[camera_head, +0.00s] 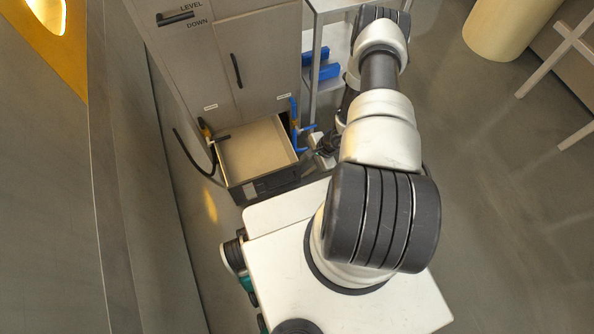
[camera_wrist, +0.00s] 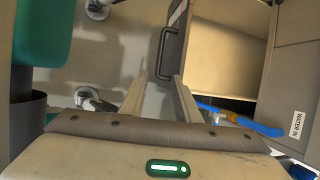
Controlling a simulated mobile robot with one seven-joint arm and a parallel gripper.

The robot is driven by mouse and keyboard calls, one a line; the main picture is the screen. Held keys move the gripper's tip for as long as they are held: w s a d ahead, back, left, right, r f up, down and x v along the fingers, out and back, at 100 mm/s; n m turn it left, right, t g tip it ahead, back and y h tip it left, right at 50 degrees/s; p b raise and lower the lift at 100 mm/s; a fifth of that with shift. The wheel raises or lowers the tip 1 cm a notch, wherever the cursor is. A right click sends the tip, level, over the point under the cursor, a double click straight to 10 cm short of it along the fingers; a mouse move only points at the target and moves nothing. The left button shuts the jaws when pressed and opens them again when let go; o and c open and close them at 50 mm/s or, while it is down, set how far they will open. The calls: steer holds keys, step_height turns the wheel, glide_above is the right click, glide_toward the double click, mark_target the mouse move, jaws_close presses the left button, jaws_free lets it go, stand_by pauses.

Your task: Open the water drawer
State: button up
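The water drawer (camera_head: 258,148) stands out from the bottom of the grey cabinet, its pale, empty-looking inside visible. Its dark front (camera_head: 270,185) faces my base in the head view. In the wrist view the drawer's pale inside (camera_wrist: 225,55) shows at upper right, with a black bar handle (camera_wrist: 165,55) on the front panel. My gripper (camera_wrist: 159,80) is open, its two fingers apart. The handle's lower end appears between the fingertips in the picture; I cannot tell whether they touch. In the head view my gripper (camera_head: 322,158) is small and partly hidden beside the drawer's right side.
Blue hoses (camera_head: 296,120) run beside the drawer's right side, and a black hose (camera_head: 195,155) hangs at its left. A "WATER IN" label (camera_wrist: 297,125) is on the cabinet. A shelf frame (camera_head: 316,60) with blue items stands right of the cabinet. Open floor (camera_head: 490,180) lies further right.

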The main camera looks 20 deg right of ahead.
steer(key=shift+p+v, duration=0.3)
steer(key=shift+v, duration=1.9)
steer(key=w+a+r+n, duration=0.15)
steer(key=w+r, duration=0.25)
steer(key=r, duration=0.6)
steer(key=w+a+r+n+t, duration=0.1)
steer(key=w+r+n, duration=0.25)
steer(key=r, duration=0.55)
steer(key=w+a+r+n, duration=0.15)
steer(key=w+r, duration=0.35)
steer(key=r, duration=0.5)
steer(key=s+a+r+n, duration=0.2)
steer(key=a+r+n, duration=0.1)
steer(key=r, duration=0.6)
steer(key=s+a+r+n, duration=0.2)
steer(key=r, duration=0.8)
steer(key=s+r+n+t+h, duration=0.3)
steer(key=s+r+n+h, duration=0.25)
steer(key=s+r, duration=1.15)
step_height(320, 180, up, 15)
steer(key=s+p, duration=0.2)
steer(key=p, duration=1.4)
steer(key=shift+a+y+p, duration=0.35)
steer(key=shift+y, duration=0.1)
